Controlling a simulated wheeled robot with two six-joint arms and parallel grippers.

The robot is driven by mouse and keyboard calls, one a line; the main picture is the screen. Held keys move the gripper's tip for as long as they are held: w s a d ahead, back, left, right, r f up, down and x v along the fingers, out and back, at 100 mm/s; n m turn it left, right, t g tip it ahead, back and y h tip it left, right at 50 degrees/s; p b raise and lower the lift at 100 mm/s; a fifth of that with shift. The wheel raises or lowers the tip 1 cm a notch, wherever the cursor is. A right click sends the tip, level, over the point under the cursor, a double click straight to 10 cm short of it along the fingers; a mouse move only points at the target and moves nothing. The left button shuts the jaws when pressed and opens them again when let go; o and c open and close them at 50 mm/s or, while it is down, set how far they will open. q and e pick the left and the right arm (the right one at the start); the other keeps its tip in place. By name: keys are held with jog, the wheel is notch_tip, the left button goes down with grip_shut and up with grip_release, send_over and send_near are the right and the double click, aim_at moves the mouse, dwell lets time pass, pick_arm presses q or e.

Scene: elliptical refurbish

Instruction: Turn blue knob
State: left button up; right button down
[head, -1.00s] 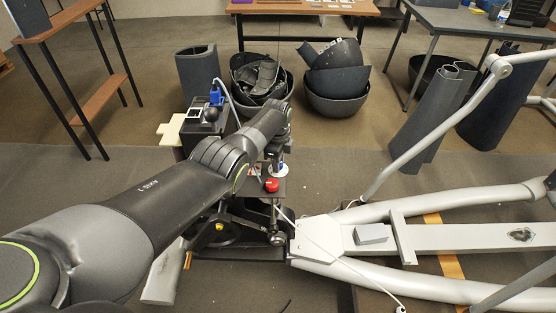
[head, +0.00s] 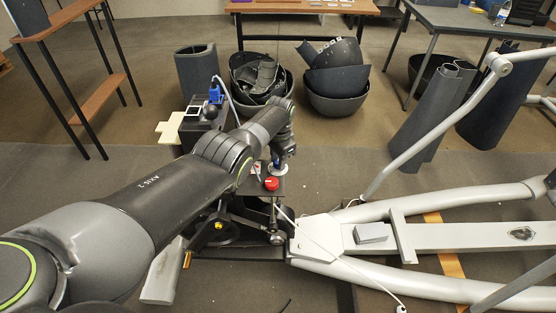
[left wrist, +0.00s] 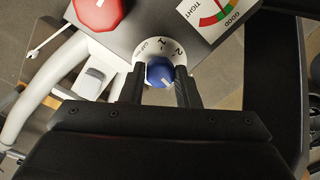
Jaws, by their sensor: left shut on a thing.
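The blue knob (left wrist: 158,72) sits on a round white dial (left wrist: 148,50) with printed marks on a dark panel, seen in the left wrist view. My left gripper (left wrist: 160,76) has one finger on each side of the knob and is shut on it. In the head view the left gripper (head: 277,161) is over the dark panel, beside the red knob (head: 271,184). The red knob also shows at the top of the left wrist view (left wrist: 98,10). My right gripper is not in view.
A red-and-green gauge label (left wrist: 215,12) is on the panel near the blue knob. The grey elliptical frame (head: 320,238) extends to the right, with a thin white cable across it. A black box with a blue part (head: 215,93) stands behind my left arm.

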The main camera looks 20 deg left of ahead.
pick_arm(q)
jog(key=n, duration=0.3)
jog(key=n+b, duration=0.1)
jog(key=n, duration=0.3)
jog(key=shift+w, duration=0.1)
jog(key=n+b, duration=0.1)
jog(key=n, duration=0.2)
jog(key=shift+g, duration=0.3)
jog(key=n, duration=0.3)
jog(key=shift+n+b, duration=0.3)
jog(key=shift+b, duration=0.1)
jog(key=shift+n, duration=1.5)
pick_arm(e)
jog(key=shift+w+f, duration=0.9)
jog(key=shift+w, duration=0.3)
pick_arm(q)
jog(key=shift+b, duration=0.3)
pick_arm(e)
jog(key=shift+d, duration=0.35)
pick_arm(q)
jog(key=o, duration=1)
jog(key=shift+c, duration=0.2)
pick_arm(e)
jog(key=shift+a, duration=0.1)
